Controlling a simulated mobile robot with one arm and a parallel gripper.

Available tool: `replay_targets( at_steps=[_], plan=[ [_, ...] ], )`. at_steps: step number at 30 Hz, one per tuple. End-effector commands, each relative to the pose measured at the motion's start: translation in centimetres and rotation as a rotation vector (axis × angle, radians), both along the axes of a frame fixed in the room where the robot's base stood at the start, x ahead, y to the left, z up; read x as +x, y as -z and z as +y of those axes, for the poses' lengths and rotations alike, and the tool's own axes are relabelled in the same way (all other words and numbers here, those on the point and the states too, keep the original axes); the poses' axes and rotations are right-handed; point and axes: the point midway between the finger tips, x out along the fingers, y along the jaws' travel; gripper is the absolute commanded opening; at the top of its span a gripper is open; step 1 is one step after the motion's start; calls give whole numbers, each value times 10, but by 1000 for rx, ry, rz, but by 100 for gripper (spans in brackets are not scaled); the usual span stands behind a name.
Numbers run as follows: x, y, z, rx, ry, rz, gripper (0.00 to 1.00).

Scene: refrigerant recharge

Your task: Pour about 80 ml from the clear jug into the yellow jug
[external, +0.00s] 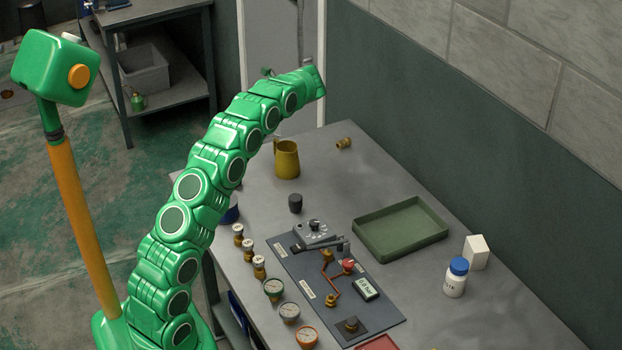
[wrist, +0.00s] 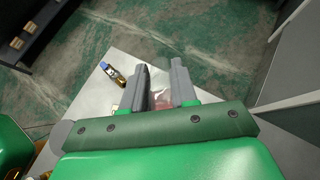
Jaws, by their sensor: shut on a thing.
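The yellow jug (external: 287,160) stands upright near the far end of the grey table. My arm arches up and over, and its end is above and slightly right of the yellow jug in the external view; the fingers are not clear there. In the wrist view my gripper (wrist: 166,78) has its two grey fingers on either side of a see-through, pinkish thing, which appears to be the clear jug (wrist: 163,98). Only a small part of it shows, so its tilt and liquid level cannot be told. I cannot make it out in the external view.
A brass fitting (external: 344,143) lies right of the yellow jug. A dark cylinder (external: 295,203), a valve panel (external: 335,288), several gauges, a green tray (external: 400,228) and a blue-capped bottle (external: 456,278) occupy the nearer table.

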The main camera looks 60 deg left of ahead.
Motion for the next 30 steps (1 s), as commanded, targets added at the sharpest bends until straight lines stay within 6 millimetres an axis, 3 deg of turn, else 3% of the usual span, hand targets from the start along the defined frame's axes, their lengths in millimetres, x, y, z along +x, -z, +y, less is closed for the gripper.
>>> replay_targets(
  at_steps=[12,30],
  plan=[
    [-8,13,12,-148,1,-116,0],
    [-9,15,13,-158,0,-121,0]
  ],
)
